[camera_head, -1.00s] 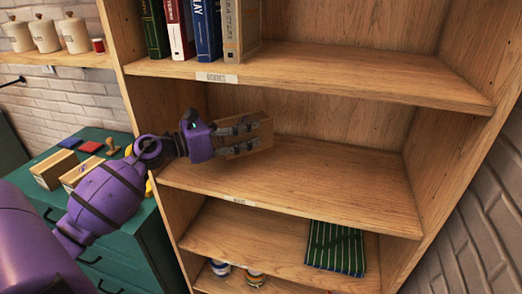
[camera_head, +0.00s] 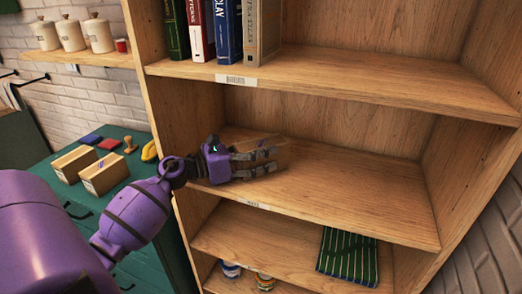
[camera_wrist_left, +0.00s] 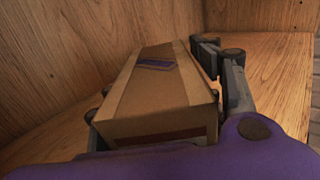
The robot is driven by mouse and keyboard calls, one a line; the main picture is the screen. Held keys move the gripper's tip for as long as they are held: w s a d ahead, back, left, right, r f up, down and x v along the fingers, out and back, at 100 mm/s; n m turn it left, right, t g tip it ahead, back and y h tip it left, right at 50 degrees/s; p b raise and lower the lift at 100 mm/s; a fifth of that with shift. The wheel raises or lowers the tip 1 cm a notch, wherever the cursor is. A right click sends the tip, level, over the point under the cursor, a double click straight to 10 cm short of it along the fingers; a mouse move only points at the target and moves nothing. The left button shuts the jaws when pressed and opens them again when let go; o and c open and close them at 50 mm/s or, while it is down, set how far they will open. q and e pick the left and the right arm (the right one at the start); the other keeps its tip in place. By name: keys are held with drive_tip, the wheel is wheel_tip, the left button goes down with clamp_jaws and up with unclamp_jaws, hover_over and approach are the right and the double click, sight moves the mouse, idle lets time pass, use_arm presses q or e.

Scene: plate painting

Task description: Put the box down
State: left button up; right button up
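The brown cardboard box (camera_head: 280,150) is between the fingers of my left gripper (camera_head: 262,160), inside the middle compartment of the wooden shelf unit. In the left wrist view the box (camera_wrist_left: 155,95) has a small dark label on top. The right-hand finger lies along its side, and the other finger is mostly hidden behind the box. The gripper looks shut on it. The box is low over the middle shelf board (camera_head: 340,195); I cannot tell whether its underside touches. My right gripper is not in view.
Books (camera_head: 228,30) stand on the shelf above. A striped green cloth (camera_head: 347,255) and small jars (camera_head: 264,282) are below. Two more boxes (camera_head: 104,173) sit on the green cabinet (camera_head: 42,172) at left. The middle shelf is clear to the right of my gripper.

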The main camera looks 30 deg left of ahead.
use_arm(q)
drive_tip(key=shift+o, duration=1.1)
drive_tip(key=shift+r, duration=0.1)
